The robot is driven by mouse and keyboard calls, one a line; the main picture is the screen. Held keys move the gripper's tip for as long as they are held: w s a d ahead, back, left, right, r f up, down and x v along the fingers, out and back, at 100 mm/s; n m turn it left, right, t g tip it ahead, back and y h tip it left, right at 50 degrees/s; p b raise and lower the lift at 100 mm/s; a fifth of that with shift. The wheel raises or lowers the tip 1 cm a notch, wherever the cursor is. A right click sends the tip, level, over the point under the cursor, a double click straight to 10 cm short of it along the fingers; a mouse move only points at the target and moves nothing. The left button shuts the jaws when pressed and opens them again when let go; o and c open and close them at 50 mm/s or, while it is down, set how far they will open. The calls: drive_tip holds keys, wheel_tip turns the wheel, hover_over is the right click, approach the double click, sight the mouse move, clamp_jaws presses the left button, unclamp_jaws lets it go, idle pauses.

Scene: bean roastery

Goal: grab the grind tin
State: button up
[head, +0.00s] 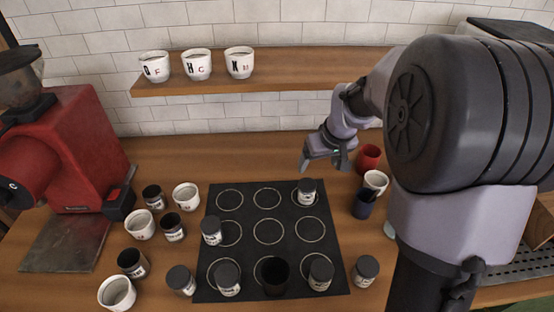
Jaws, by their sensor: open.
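Several small dark-lidded tins with pale labels stand on and around a black mat (268,206) marked with rings. One tin (307,192) is at the mat's far right ring, others at the left middle (212,232), front left (227,278) and front right (320,275). Two more lidded tins stand off the mat, at its front left (181,281) and front right (365,272). The labels are too small to read, so I cannot tell which is the grind tin. My gripper (321,164) is open and empty, above and behind the far right tin, apart from it.
A dark cup (275,277) stands at the mat's front. White cups (140,224) and dark open tins (173,228) crowd the left, near a red grinder (75,150). Red (368,158), white (376,181) and navy (362,205) cups stand right. A wall shelf (300,70) holds three cups.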

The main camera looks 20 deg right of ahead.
sight(308, 184)
drive_tip(key=b+x, duration=0.1)
drive_tip(key=x, duration=0.4)
drive_tip(key=b+x, duration=0.2)
drive_tip(key=x, duration=0.3)
drive_tip(key=s+b+x, duration=0.1)
drive_tip(key=b+x, duration=0.1)
drive_tip(key=x, duration=0.3)
drive_tip(key=shift+w+a+f, duration=0.1)
drive_tip(key=shift+w+f, duration=0.1)
drive_tip(key=shift+f, duration=0.35)
drive_tip(key=shift+s+r, duration=0.1)
drive_tip(key=shift+r, duration=0.05)
drive_tip(key=shift+c, duration=1)
drive_tip(key=c, duration=1.3)
